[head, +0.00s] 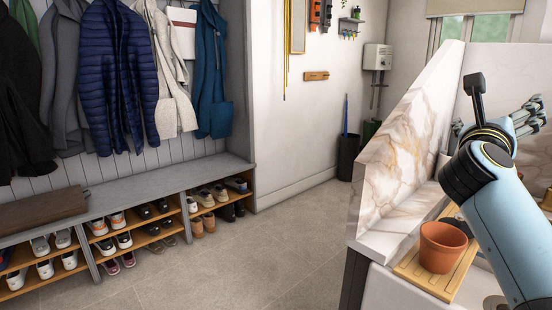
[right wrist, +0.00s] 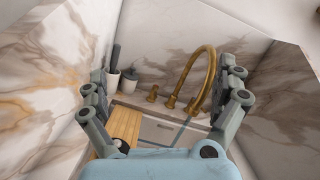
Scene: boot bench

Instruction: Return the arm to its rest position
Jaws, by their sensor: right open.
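My right arm (head: 495,205), light blue with dark joints, rises at the right edge of the head view. Its gripper (head: 530,113) is held above the sink counter, beside the marble splash panel. In the right wrist view the gripper (right wrist: 167,78) has its two grey fingers spread wide with nothing between them. Beyond the fingers are a brass faucet (right wrist: 203,78) and the sink area, apart from the gripper. My left gripper is in neither view.
A terracotta pot (head: 442,246) stands on a slatted wooden board (head: 412,268) below my right arm. A marble panel (head: 402,135) rises to its left. A grey bench (head: 150,187) with shoes stands under hanging coats. The tiled floor (head: 240,255) between is clear.

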